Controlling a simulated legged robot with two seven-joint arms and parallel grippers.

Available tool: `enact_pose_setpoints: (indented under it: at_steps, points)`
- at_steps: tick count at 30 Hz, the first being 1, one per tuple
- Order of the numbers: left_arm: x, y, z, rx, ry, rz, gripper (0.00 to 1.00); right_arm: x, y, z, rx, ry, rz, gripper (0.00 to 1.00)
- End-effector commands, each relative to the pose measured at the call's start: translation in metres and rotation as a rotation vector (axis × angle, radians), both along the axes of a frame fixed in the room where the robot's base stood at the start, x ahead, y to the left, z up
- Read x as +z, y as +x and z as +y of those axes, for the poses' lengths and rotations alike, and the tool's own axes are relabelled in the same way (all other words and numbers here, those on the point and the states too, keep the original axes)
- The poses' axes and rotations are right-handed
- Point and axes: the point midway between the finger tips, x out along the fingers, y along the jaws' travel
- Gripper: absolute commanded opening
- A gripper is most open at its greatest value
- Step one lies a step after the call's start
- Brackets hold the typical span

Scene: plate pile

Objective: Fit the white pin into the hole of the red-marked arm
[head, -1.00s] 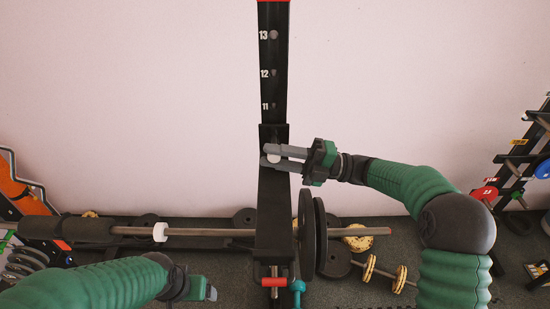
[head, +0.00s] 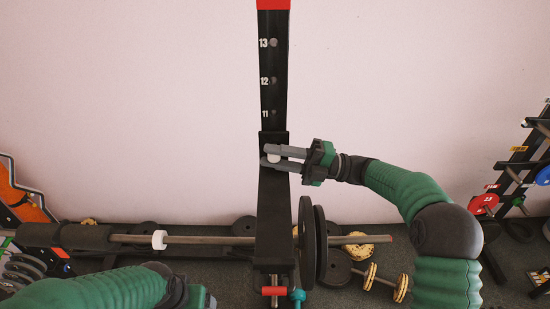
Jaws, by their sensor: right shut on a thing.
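A black upright arm with a red top (head: 273,4) rises in the middle of the head view, with numbered holes 11, 12 and 13 down its face. Its lower part runs in a wider black sleeve (head: 270,215). My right gripper (head: 274,158) is at the upper part of this sleeve, its fingers pointing left. It is shut on the white pin (head: 274,158), whose round white end shows between the fingers. The pin's shaft and any hole behind it are hidden. My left gripper (head: 207,299) is low at the bottom edge, partly cut off, and its jaws cannot be read.
A barbell (head: 205,240) with a white collar (head: 159,240) lies across behind the sleeve. Black plates (head: 307,244) stand right of it. A red handle (head: 273,291) and a teal knob (head: 297,295) sit at the sleeve's foot. Yellow-ended dumbbells (head: 370,276) lie on the floor.

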Motion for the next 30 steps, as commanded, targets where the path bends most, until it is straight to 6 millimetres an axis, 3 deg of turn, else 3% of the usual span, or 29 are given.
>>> enact_pose_setpoints:
  at_steps: [9, 10, 16, 30]
  points:
    - [-0.0011, 0.0, 0.0, 0.0, 0.0, 0.0, 0.8, 0.0004, 0.0076, 0.0002, 0.001, 0.0, -0.002, 0.0]
    - [-0.001, 0.0, 0.0, 0.0, 0.0, 0.0, 0.8, 0.0005, 0.0078, 0.0002, 0.001, 0.0, -0.001, 0.27]
    - [-0.0009, 0.0, 0.0, 0.0, 0.0, 0.0, 0.8, 0.0001, 0.0076, 0.0003, 0.0, 0.0, 0.0, 0.51]
    - [-0.0041, 0.0, 0.0, 0.0, 0.0, 0.0, 0.8, -0.0055, 0.0079, -0.0056, 0.0, -0.004, 0.004, 0.51]
